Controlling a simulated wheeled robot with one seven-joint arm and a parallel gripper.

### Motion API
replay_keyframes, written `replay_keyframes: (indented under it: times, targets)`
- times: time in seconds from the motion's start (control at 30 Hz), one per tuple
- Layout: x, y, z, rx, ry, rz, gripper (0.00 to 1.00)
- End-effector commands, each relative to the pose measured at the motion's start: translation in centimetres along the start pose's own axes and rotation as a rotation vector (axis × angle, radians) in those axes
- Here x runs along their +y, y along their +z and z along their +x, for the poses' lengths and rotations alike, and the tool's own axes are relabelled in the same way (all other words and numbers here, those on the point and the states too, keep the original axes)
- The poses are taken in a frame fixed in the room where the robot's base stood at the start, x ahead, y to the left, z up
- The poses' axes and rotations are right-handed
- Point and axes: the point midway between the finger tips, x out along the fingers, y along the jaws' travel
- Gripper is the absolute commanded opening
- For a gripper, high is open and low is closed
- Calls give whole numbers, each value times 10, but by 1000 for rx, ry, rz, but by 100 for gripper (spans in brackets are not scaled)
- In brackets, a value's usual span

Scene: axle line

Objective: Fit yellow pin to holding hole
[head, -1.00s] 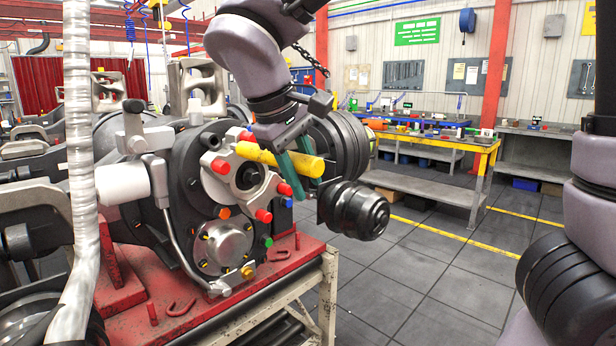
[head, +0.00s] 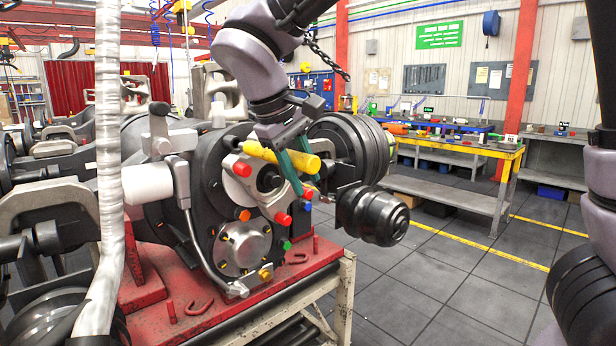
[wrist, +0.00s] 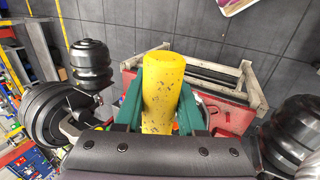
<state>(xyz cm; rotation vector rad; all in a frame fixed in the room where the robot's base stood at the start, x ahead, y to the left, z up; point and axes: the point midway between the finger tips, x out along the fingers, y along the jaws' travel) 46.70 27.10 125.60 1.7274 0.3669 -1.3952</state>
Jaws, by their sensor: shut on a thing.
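A yellow pin (head: 305,162) is held between the green fingers of my gripper (head: 296,172). It lies roughly level and sideways in front of the axle's round end plate (head: 215,205), with a narrower tip at its left. In the wrist view the pin (wrist: 162,85) sits between both green fingers (wrist: 160,110). A grey bracket with red plugs (head: 236,187) is on the plate, and a dark round hole (head: 268,178) shows in it just below the pin. I cannot tell whether this is the holding hole. The pin appears apart from the bracket.
A black ribbed cylinder (head: 372,215) juts out right of the plate. The axle rests on a red stand (head: 190,318). Orange (head: 244,215), green and yellow plugs surround the lower hub. A yellow-edged workbench (head: 455,145) stands behind. The floor at right is clear.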

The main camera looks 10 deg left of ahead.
Motion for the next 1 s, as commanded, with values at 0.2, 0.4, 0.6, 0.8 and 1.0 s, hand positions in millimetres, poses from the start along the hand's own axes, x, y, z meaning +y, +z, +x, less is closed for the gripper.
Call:
replay_keyframes:
  times: [0.2,0.4,0.6,0.8,1.0]
  targets:
    - [0,-4,0,1,0,1,0]
    - [0,-9,0,1,0,1,0]
    - [0,-16,0,1,0,1,0]
    - [0,-21,0,0,0,1,0]
    - [0,-27,0,1,0,1,0]
